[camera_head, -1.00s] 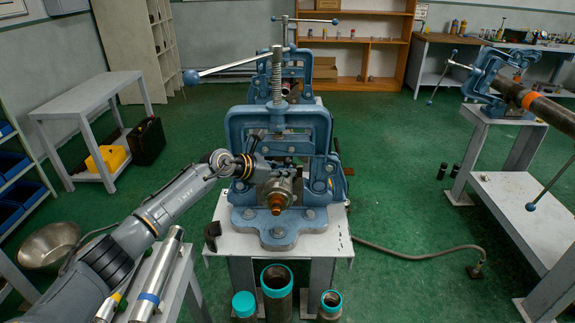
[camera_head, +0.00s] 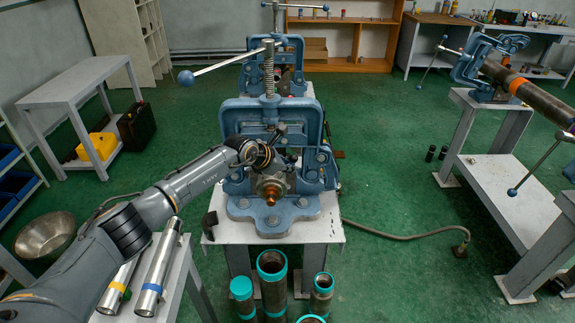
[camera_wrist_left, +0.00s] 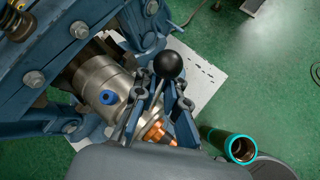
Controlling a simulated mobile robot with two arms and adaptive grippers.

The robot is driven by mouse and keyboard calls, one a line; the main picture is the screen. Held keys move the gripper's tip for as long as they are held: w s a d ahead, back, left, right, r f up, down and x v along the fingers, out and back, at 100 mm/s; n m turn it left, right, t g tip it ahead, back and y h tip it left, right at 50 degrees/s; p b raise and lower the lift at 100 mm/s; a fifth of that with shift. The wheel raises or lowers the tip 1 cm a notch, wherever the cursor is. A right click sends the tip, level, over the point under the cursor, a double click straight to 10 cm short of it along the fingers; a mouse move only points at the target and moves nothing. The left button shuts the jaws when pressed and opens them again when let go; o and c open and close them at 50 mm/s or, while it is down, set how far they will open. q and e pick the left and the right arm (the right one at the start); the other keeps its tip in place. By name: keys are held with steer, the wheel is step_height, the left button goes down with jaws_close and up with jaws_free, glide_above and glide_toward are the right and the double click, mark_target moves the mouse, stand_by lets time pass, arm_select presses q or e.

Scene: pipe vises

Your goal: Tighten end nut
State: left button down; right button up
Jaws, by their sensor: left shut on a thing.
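A blue pipe vise (camera_head: 232,120) stands on a pale stand. A silver fitting (camera_head: 268,182) sits in it, also in the left wrist view (camera_wrist_left: 92,92), with a copper-coloured end nut (camera_head: 271,198) facing me. The nut also shows in the left wrist view (camera_wrist_left: 157,132). My left gripper (camera_head: 280,137) is above and beside the fitting. In the left wrist view, its fingers (camera_wrist_left: 162,92) are shut around the thin rod of a lever with a black ball knob (camera_wrist_left: 169,64). The fingers partly hide the rod. My right gripper is out of view.
Dark pipes with teal ends (camera_head: 272,280) stand in front of the vise stand. A side table with silver cylinders (camera_head: 158,270) is below my left arm. Another vise holding a long pipe (camera_head: 530,95) is at the right. A hose (camera_head: 400,237) crosses the green floor.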

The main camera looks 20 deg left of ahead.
arm_select(q)
steer(key=shift+s+d+f, duration=0.15)
steer(key=shift+d+f, duration=0.1)
steer(key=c, duration=1.4)
jaws_free()
steer(key=shift+d, duration=0.2)
steer(key=shift+a+r, duration=0.3)
steer(key=v, duration=1.1)
steer(key=shift+s, duration=0.15)
steer(key=shift+d, duration=0.1)
